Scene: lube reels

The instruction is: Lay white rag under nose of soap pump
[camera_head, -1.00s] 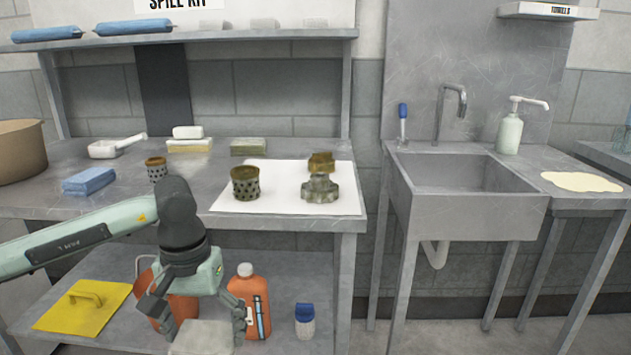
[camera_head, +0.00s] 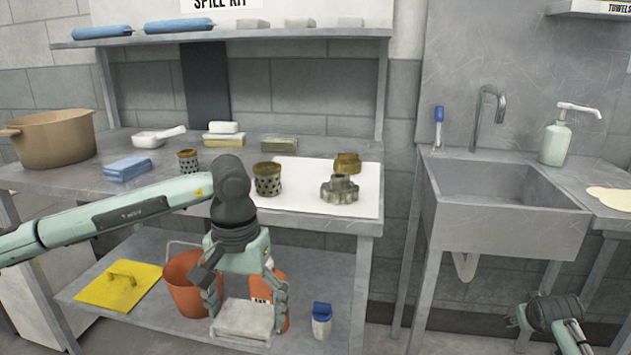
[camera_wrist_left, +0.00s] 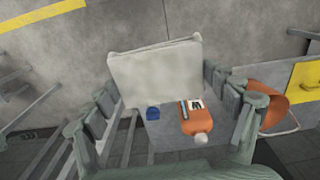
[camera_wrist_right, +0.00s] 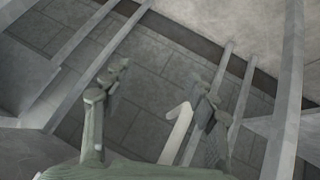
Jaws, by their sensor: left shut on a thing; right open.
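The white rag (camera_head: 245,320), a folded pale pad, is held between the fingers of my left gripper (camera_head: 247,303), in front of the lower shelf. In the left wrist view the rag (camera_wrist_left: 155,73) spans the gap between the fingers. The soap pump (camera_head: 555,144) is a pale green bottle with a white head, standing right of the sink. Its nose (camera_head: 582,110) points right. My right gripper (camera_head: 550,325) shows at the lower right, below and in front of the sink. It is open and empty in the right wrist view (camera_wrist_right: 155,98).
A cream puddle-like patch (camera_head: 612,197) lies on the counter right of the pump. The sink (camera_head: 510,223) stands between it and the workbench (camera_head: 230,190). Metal legs stand below both. The lower shelf holds an orange bucket (camera_head: 183,285) and a blue-capped bottle (camera_head: 321,322).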

